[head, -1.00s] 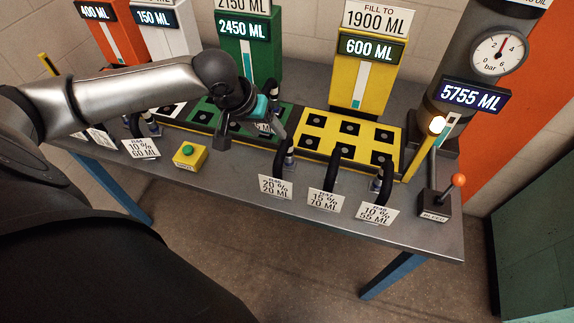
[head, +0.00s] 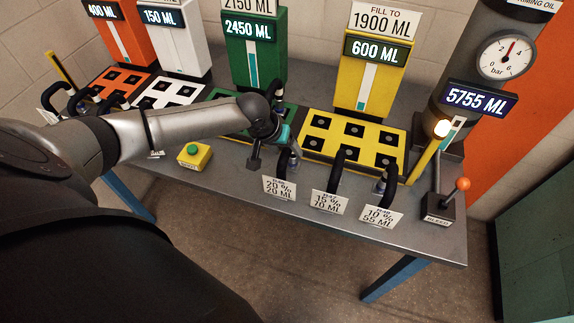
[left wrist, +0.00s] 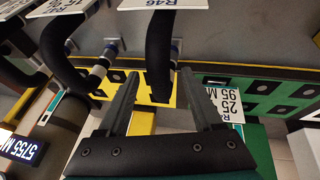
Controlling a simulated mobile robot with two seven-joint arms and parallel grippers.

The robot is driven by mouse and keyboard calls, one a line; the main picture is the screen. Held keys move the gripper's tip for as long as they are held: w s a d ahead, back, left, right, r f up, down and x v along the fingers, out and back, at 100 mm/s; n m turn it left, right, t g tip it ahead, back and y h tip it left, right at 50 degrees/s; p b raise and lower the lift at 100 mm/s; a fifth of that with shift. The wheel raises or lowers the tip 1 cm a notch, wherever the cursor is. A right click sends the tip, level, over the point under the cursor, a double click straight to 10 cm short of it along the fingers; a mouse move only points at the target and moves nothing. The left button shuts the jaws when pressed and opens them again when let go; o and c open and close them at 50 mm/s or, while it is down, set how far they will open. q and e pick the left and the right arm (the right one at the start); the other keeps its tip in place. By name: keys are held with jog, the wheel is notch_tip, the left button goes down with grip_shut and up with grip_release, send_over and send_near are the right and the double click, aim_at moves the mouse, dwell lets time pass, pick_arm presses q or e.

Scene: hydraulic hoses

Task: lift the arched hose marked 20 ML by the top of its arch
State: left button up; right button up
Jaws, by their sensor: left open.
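The arched hose marked 20 ML (head: 282,164) is black and stands at the table's front edge. Its card (head: 279,188) hangs in front. In the head view my left gripper (head: 276,152) is over the hose and hides part of its arch. In the left wrist view the open gripper (left wrist: 160,80) has one finger on each side of the black hose (left wrist: 160,45) with the R46 card; the fingers appear apart from it. A blue-ringed fitting stands beside the hose. My right gripper is not in view.
The 70 ML hose (head: 337,170) and 55 ML hose (head: 389,182) stand close to the right. A yellow socket block (head: 312,143) lies behind. A lever (head: 438,205) stands at the right end.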

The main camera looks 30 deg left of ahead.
pick_arm(q)
jog(key=shift+x, duration=0.8)
jog(key=shift+r, duration=0.1)
grip_shut()
dwell(0.8)
